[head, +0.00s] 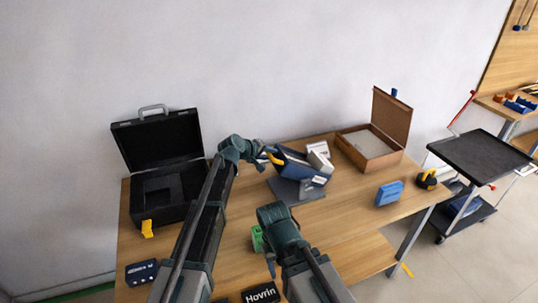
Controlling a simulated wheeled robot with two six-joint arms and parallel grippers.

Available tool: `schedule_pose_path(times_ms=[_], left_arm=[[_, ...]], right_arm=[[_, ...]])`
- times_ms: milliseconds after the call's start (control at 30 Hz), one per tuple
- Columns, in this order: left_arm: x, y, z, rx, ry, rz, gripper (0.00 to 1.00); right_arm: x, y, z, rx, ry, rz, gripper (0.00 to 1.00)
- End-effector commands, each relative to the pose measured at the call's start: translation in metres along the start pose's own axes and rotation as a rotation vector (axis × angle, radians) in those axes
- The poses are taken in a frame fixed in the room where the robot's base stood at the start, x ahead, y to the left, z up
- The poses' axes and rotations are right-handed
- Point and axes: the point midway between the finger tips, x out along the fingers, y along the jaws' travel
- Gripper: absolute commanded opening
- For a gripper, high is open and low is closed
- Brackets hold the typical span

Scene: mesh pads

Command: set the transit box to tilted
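A dark blue open box (306,173) sits tilted on a grey stand (287,191) at the middle of the table; I take it to be the transit box, though no label is readable. White cartons (318,154) show at its upper right side. My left gripper (274,158) is at the box's upper left edge. Its yellow fingertip shows against the rim; I cannot tell whether it grips it. My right arm ends low in the middle of the view, in front of the stand. Its fingers are hidden behind its wrist.
A black case (125,139) stands open at the left. A brown box (389,162) with a raised lid is at the back right. A blue block (389,193) and a yellow-and-black item (427,179) lie near the right end. A black trolley (478,160) stands beyond.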

Motion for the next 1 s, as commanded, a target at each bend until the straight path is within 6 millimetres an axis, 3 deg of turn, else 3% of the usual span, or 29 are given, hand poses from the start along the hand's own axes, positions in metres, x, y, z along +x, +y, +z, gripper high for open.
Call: schedule_pose_path(times_ms=[33,100,467,1000], left_arm=[[0.0,0.0,0.0,0.0,0.0,0.0,0.4],[0.0,0.0,0.0,0.0,0.0,0.0,0.52],[-0.006,0.0,0.0,0.0,0.0,-0.001,0.52],[-0.113,0.003,0.0,0.0,0.001,-0.002,0.52]], right_arm=[[0.0,0.0,0.0,0.0,0.0,0.0,0.5],[0.0,0.0,0.0,0.0,0.0,0.0,0.5],[-0.004,0.0,0.0,0.0,0.0,0.0,0.5],[-0.068,0.006,0.004,0.0,0.0,0.0,0.5]])
